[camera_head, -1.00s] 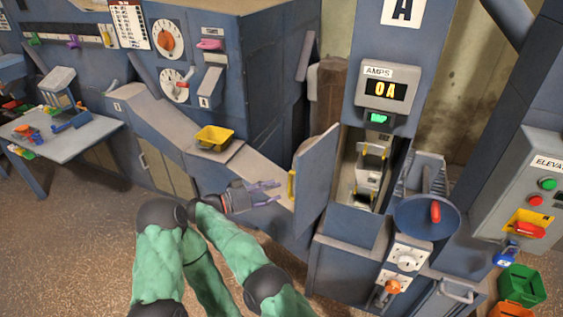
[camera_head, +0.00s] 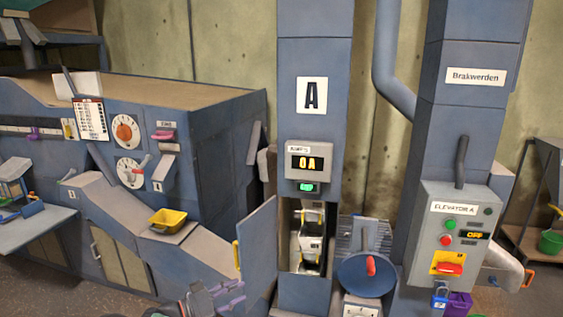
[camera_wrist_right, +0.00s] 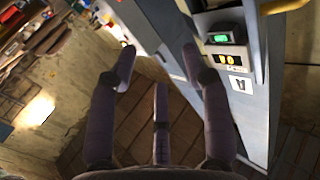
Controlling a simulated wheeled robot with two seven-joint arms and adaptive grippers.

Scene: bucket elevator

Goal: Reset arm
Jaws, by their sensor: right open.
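My right gripper (camera_head: 228,295) shows at the bottom of the head view, left of the open hatch door (camera_head: 257,246). Its purple fingers are apart, and nothing shows between them. In the right wrist view the same gripper (camera_wrist_right: 158,62) has its fingers spread and empty, with the column's lit display panel (camera_wrist_right: 228,60) beyond them at the upper right. The column marked A (camera_head: 314,60) stands in the middle of the head view. Buckets (camera_head: 312,243) show inside its open hatch. Its amps display (camera_head: 306,163) reads 0A. My left gripper is not in view.
A control box labelled Elevator A (camera_head: 459,215) is at the right, its display reading OFF.

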